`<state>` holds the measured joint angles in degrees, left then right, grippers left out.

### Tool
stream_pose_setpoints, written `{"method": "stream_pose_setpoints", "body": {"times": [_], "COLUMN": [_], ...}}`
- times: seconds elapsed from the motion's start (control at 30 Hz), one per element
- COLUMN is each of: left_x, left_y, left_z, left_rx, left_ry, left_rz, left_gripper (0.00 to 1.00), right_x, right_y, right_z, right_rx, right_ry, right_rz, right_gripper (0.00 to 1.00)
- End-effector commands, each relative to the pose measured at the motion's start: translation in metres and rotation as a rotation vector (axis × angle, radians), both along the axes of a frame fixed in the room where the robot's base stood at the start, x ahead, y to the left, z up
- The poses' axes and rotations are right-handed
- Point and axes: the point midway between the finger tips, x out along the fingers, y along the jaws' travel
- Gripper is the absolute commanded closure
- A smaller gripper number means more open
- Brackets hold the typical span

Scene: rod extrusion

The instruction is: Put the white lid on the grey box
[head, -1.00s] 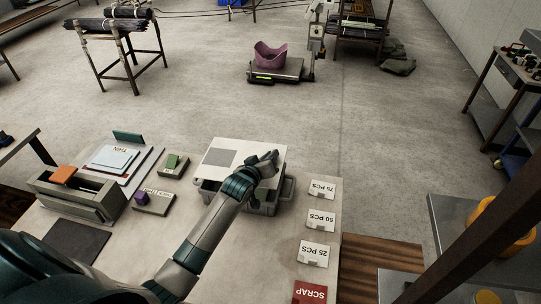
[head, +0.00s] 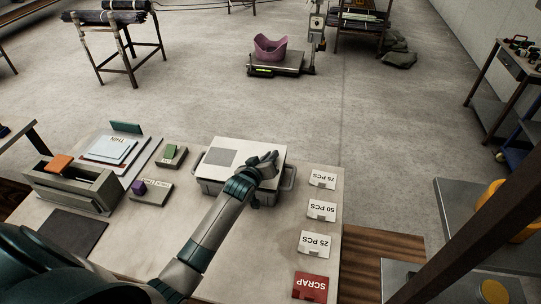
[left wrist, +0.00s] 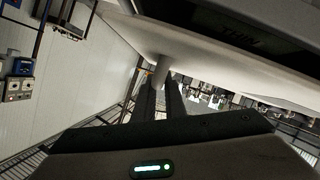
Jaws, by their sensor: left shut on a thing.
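The white lid (head: 247,151), a flat plate with a grey square on it, is over the grey box (head: 213,188) in the head view. It covers most of the box opening, and the box's handles show at the sides. I cannot tell whether the lid rests fully on the rim. My left gripper (head: 268,163) is at the lid's right part. In the left wrist view its fingers (left wrist: 161,88) are shut on a short round knob (left wrist: 162,68) of the lid, whose pale surface (left wrist: 215,52) spreads behind. My right gripper is not in view.
On the table, left of the box, are a green block (head: 172,153), a purple block (head: 139,187), and a grey holder with an orange block (head: 60,163). Cards such as 75 PCS (head: 322,179) and red SCRAP (head: 311,287) line the right edge.

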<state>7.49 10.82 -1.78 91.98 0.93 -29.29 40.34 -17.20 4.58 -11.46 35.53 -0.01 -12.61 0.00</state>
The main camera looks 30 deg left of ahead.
Motion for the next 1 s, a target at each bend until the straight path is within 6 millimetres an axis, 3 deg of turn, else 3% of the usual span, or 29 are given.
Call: {"method": "stream_pose_setpoints", "body": {"times": [0.3, 0.77, 0.8, 0.87, 1.0], "left_x": [0.0, 0.0, 0.0, 0.0, 0.0], "left_y": [0.0, 0.0, 0.0, 0.0, 0.0], "left_z": [-0.016, -0.019, -0.019, -0.019, -0.019], "left_rx": [0.0, 0.0, 0.0, 0.0, 0.0], "left_ry": [-0.001, -0.001, -0.001, -0.001, -0.001], "left_rz": [0.0, 0.0, 0.0, 0.0, 0.0], "left_gripper": [1.0, 1.0, 0.82, 0.68, 0.68], "right_x": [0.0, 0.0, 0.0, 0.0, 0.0], "right_y": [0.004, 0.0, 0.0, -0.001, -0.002], "right_z": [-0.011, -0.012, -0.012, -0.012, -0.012], "right_rx": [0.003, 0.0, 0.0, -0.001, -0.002], "right_ry": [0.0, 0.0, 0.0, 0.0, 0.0], "right_rz": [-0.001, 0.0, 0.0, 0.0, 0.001], "right_gripper": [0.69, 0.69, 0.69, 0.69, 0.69]}}
